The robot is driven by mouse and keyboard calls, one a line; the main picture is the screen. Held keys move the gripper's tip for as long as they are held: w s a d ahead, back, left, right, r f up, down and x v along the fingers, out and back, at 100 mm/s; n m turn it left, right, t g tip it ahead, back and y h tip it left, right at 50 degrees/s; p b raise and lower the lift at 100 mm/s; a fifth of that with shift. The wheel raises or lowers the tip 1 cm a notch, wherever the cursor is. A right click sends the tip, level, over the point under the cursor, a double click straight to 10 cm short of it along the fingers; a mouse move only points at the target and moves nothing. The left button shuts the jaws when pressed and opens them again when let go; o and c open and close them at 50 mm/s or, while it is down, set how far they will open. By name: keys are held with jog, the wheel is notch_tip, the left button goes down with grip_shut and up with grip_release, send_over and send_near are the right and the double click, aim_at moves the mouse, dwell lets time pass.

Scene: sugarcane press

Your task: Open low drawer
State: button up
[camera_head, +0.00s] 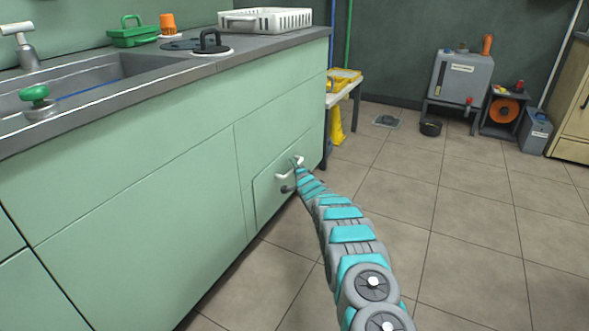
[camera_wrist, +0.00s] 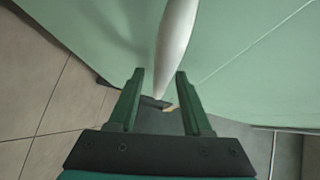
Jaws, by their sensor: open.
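The low drawer (camera_head: 270,196) is a pale green front panel low at the right end of the counter cabinet; I cannot tell whether it stands slightly out. Its white handle (camera_head: 283,176) shows in the head view, partly hidden by the end of my arm. In the wrist view the white handle (camera_wrist: 176,38) runs down from the top edge, and its lower end reaches between the fingertips. My gripper (camera_wrist: 159,76) is open, with one dark green finger on each side of the handle's end. No firm contact shows.
The grey counter (camera_head: 215,62) above holds a sink, a green basket (camera_head: 133,35) and a white crate (camera_head: 268,14). A small table with yellow items (camera_head: 345,76) stands past the cabinet's end. The tiled floor (camera_head: 455,220) to the right is clear.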

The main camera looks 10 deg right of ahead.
grip_shut()
dwell(0.3)
dwell(1.1)
